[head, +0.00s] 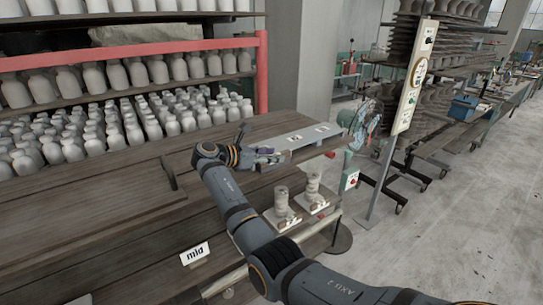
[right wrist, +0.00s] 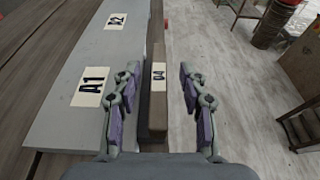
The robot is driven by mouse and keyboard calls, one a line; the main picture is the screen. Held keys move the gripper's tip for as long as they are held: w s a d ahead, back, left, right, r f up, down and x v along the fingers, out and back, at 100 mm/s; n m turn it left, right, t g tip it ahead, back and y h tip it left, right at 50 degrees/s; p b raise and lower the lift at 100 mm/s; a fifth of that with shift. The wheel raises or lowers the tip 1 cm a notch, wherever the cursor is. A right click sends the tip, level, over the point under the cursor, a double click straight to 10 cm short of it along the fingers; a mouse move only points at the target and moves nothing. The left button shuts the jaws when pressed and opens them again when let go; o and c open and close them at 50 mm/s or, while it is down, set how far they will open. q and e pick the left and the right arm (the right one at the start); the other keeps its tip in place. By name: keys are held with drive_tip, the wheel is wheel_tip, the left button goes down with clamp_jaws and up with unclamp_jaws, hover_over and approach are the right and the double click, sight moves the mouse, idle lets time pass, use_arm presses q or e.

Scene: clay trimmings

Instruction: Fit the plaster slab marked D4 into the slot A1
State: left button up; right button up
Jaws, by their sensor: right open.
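My right gripper (right wrist: 160,98) is open, with its two purple-padded fingers on either side of a narrow grey-brown slab (right wrist: 155,112). The slab carries a white label reading D4, turned sideways. Gaps show between it and both fingers. To its left is a grey board with a white A1 label (right wrist: 92,86) near the left finger. The slot's opening is not clear to me. In the head view my right gripper (head: 264,156) is at the near left end of the grey board (head: 305,138); the slab cannot be made out there. My left gripper is not in view.
A second label, A2 or B2 (right wrist: 115,21), lies farther along the board. Two pale stacked pieces (head: 283,201) stand on small boards beside my right arm. A sign reading mid (head: 195,254) is at the table's front. Shelves of white bottles (head: 130,120) stand behind.

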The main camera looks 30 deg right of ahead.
drive_tip(key=shift+f, duration=0.1)
drive_tip(key=shift+a, duration=0.2)
drive_tip(key=v, duration=1.1)
drive_tip(key=shift+a+r, duration=0.25)
drive_tip(key=shift+a, duration=0.05)
